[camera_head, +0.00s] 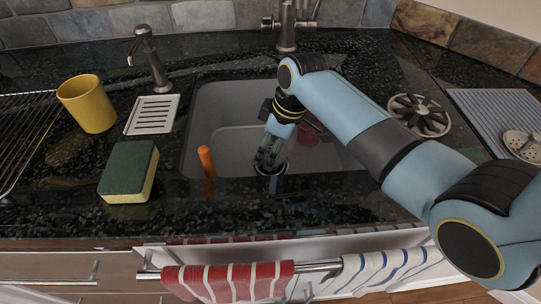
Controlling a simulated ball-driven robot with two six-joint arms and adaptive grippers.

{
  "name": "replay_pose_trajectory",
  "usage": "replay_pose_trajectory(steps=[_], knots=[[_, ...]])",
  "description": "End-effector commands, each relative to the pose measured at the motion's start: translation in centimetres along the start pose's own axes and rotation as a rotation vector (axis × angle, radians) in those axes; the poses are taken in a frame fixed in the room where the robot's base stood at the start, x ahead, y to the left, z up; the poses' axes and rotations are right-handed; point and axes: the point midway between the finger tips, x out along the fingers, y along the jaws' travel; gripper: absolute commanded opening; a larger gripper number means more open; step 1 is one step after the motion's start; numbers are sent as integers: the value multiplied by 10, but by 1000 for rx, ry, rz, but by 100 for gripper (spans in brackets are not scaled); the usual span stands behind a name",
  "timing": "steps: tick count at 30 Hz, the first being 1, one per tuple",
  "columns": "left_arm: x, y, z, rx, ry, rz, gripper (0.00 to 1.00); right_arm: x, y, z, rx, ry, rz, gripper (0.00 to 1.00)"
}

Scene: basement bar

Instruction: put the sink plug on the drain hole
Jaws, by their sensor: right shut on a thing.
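My right gripper (268,160) reaches down into the grey sink basin (215,115) from the right, fingers pointing down. It is shut on the sink plug, which is small and mostly hidden between the fingertips. A dark round shape with a pale rim (272,169) shows right at the fingertips, near the front of the basin. I cannot tell how much of it is drain hole and how much is plug, nor whether they touch. My left gripper is not in view.
In the basin are an orange stick-like handle (206,161) and a dark red object (308,134) behind my gripper. A yellow cup (87,104), green sponge (128,171) and soap dispenser (148,60) stand left of it. The faucet (287,30) is behind. Striped towels (232,283) hang in front.

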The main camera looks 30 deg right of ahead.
Motion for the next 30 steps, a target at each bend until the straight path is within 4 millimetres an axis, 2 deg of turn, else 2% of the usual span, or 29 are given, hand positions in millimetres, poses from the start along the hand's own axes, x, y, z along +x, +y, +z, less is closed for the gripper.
replay_pose_trajectory(steps=[3,6,18,19,21,24,30], knots=[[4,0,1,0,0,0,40,19,0,6,1,-1,-2,34],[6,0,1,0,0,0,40,30,0,8,1,-1,-1,34],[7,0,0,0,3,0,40,35,0,10,1,0,0,34],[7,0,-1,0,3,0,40,34,0,10,0,0,0,68],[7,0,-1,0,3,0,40,34,0,10,0,0,0,77],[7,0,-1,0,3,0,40,34,0,10,1,0,0,88],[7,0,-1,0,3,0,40,34,0,10,1,0,0,88]])
